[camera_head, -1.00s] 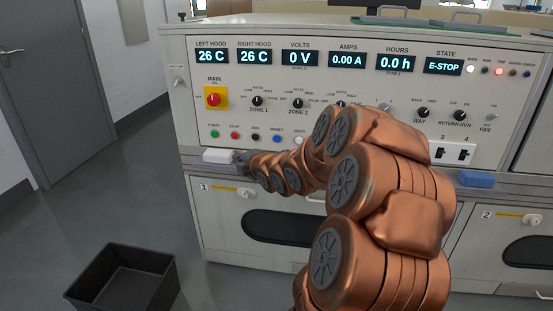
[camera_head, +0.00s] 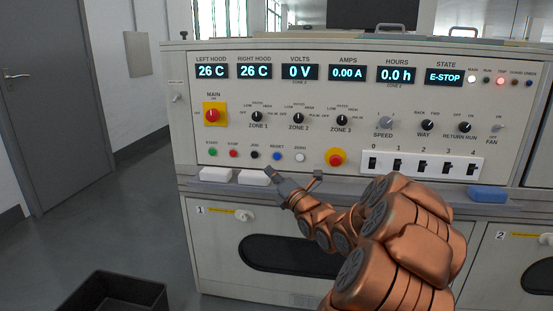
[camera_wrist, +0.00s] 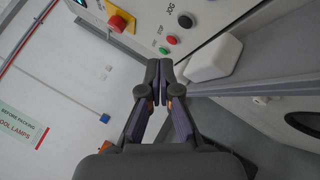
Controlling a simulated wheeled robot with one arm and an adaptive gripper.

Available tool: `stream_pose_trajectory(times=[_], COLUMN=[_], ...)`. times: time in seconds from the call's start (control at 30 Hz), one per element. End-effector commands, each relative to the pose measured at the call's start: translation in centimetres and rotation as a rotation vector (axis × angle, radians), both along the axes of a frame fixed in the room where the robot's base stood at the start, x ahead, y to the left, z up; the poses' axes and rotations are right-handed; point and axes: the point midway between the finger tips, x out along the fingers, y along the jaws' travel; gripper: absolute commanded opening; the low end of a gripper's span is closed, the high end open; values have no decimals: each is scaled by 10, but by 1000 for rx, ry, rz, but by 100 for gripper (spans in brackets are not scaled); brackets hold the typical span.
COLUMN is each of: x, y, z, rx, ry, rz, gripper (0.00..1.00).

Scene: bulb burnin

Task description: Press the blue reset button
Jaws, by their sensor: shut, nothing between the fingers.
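The blue reset button (camera_head: 277,156) is on the control panel's lower row, between a black button (camera_head: 254,155) and a white one (camera_head: 299,157). My gripper (camera_head: 269,170) is just below and slightly left of it in the head view, in front of the ledge; I cannot tell its exact distance from the panel. In the wrist view my gripper's fingertips (camera_wrist: 159,72) are together with nothing between them. That view shows the green (camera_wrist: 164,50), red (camera_wrist: 172,39) and black buttons, but not the blue one. The state display (camera_head: 444,77) reads E-STOP.
Two white blocks (camera_head: 216,174) (camera_head: 249,178) lie on the ledge by my gripper. A red mushroom button (camera_head: 336,158) on yellow is to the right. The main red switch (camera_head: 212,115) is at upper left. A blue block (camera_head: 488,194) and a dark bin (camera_head: 112,292) are further off.

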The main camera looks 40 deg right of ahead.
Motion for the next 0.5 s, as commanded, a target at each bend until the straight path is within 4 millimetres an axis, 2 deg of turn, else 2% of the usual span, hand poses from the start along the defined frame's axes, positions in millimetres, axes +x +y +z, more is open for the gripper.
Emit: stream_pose_trajectory(times=[0.5], x=[21], y=[-30], z=[4], rx=[3], ry=[2], rz=[0], gripper=[0])
